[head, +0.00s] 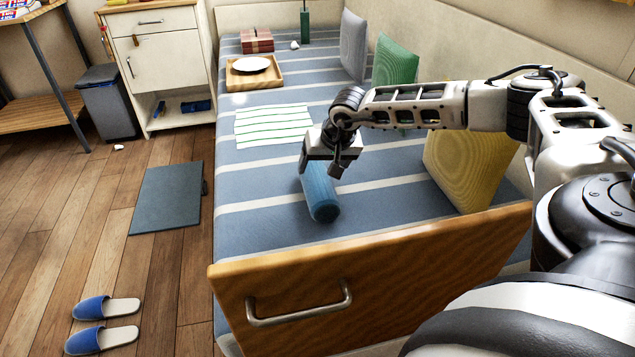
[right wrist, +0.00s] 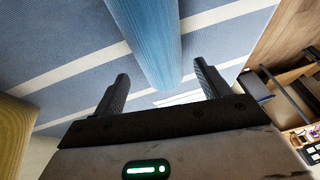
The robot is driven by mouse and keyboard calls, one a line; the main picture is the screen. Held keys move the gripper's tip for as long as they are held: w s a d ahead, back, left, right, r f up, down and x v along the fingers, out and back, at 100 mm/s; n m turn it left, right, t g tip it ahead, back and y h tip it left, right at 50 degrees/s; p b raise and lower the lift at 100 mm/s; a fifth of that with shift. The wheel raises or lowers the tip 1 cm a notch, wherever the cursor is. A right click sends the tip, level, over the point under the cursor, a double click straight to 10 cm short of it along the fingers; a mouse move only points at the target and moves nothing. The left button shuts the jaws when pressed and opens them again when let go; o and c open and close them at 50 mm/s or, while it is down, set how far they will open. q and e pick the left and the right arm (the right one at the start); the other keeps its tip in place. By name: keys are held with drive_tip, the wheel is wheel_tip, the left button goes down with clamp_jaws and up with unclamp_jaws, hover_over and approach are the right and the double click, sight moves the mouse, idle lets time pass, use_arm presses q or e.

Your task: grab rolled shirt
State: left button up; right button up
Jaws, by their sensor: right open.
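The rolled shirt is a blue cylinder (head: 320,193) lying on the blue and white striped bed near its front end. In the right wrist view the blue roll (right wrist: 148,38) comes down from the top edge, and its lower end shows between and beyond my fingers. My right gripper (head: 325,163) is over the far end of the roll and hides part of it. In the right wrist view its two fingers (right wrist: 162,84) are wide apart, with nothing clasped. I cannot tell whether it touches the roll. My left gripper is not in view.
A wooden bed-end panel with a metal handle (head: 300,305) stands in front of the roll. A yellow cushion (head: 465,165) is to the right. A striped cloth (head: 272,126) and a wooden tray with a plate (head: 254,82) lie farther back.

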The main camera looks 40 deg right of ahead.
sight(316, 179)
drive_tip(key=b+x, duration=0.3)
drive_tip(key=x, duration=0.4)
drive_tip(key=shift+w+d, duration=0.1)
drive_tip(key=shift+w, duration=0.1)
drive_tip(key=shift+w+f, duration=0.15)
drive_tip(key=shift+f, duration=0.15)
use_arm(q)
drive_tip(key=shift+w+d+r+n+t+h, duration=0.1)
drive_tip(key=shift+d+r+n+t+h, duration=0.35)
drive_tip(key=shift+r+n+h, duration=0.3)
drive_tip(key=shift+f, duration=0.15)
use_arm(e)
drive_tip(key=c, duration=0.8)
